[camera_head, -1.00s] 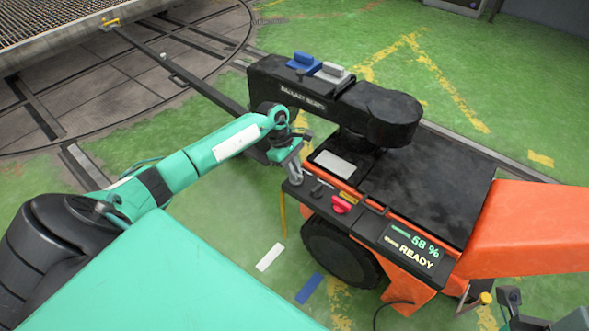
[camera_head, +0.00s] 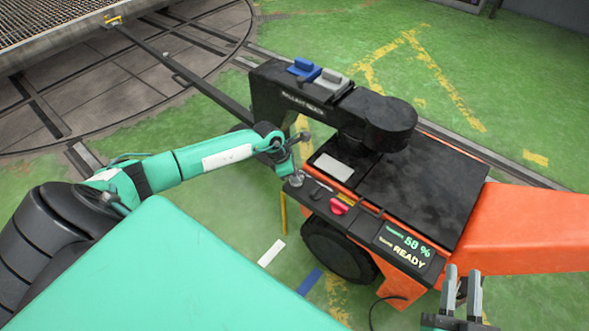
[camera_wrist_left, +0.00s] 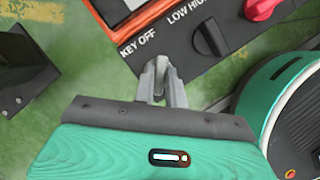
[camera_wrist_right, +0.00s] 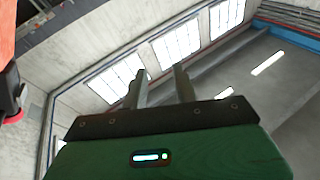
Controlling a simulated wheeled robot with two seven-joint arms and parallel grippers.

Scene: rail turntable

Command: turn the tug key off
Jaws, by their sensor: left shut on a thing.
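The orange and black tug (camera_head: 520,225) stands at the right in the head view, its lit display (camera_head: 405,245) reading 58 % READY. My left gripper (camera_head: 295,180) is at the far-left end of its dark control panel (camera_head: 325,200). In the left wrist view the fingers (camera_wrist_left: 161,68) are shut together beside the KEY OFF label (camera_wrist_left: 138,42). The key itself is hidden by the fingers, so its angle cannot be told. My right gripper (camera_head: 462,283) is raised in front of the tug, fingers apart and empty; they also show in the right wrist view (camera_wrist_right: 160,80).
A red knob (camera_head: 338,207) and a small black lever (camera_head: 316,192) sit on the panel near my left gripper. A black arm-like housing with blue (camera_head: 304,68) and grey (camera_head: 331,82) blocks rises behind. The turntable (camera_head: 90,100) lies at the far left.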

